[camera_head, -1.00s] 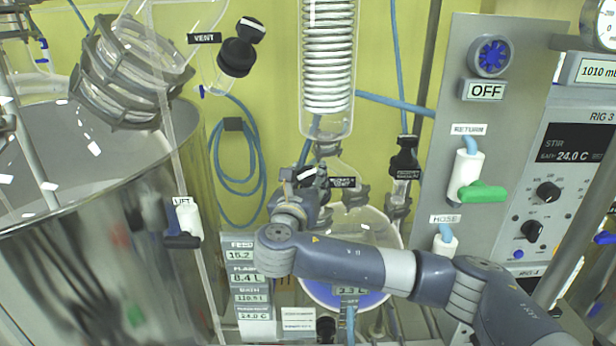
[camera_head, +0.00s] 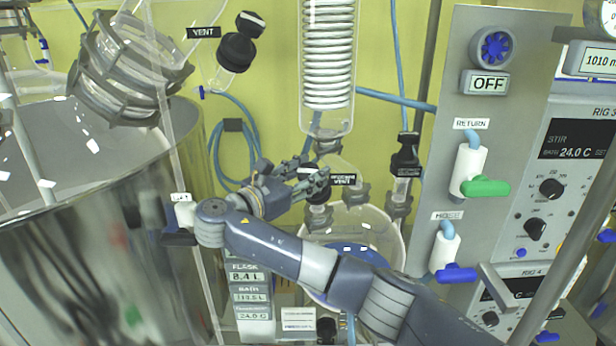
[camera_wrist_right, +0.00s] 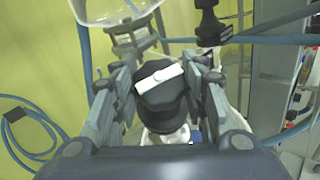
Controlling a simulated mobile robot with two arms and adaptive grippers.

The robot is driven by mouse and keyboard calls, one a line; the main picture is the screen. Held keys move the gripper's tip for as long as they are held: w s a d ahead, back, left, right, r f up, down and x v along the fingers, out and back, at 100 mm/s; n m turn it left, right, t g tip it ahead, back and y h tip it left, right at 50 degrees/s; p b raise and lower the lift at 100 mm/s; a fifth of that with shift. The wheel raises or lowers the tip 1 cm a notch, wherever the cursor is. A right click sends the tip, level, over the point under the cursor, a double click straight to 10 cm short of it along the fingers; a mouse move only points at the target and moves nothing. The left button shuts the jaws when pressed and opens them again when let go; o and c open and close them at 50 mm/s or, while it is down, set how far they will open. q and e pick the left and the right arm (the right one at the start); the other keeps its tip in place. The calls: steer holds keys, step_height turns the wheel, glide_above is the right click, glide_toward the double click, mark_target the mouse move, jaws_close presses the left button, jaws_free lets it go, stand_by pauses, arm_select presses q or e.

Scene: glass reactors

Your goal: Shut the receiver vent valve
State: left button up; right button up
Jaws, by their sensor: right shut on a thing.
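The receiver vent valve is a black knob (camera_wrist_right: 160,98) with a white bar across its top. In the right wrist view it sits between my fingers, and the white bar slants up to the right. In the head view it is largely covered by my fingers, beside the black vent label (camera_head: 342,180) below the glass coil. My right gripper (camera_head: 319,178) reaches it from the left and is shut on the knob. The gripper also shows in the right wrist view (camera_wrist_right: 165,95). My left gripper is not in view.
Another black valve (camera_head: 236,52) labelled VENT is at the upper left. A glass coil condenser (camera_head: 328,60) hangs just above my right gripper. A large metal vessel (camera_head: 90,250) fills the left. A control panel (camera_head: 500,120) with green and blue handles stands at right.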

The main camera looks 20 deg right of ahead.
mark_target(301, 175)
steer(key=shift+m+g+h+b, duration=0.35)
steer(key=shift+m+g+h, duration=0.15)
steer(key=shift+m+g, duration=1.55)
steer(key=shift+m+g, duration=0.55)
steer(key=shift+m, duration=0.1)
steer(key=o, duration=1.1)
steer(key=shift+v, duration=3.8)
steer(key=shift+w, duration=0.1)
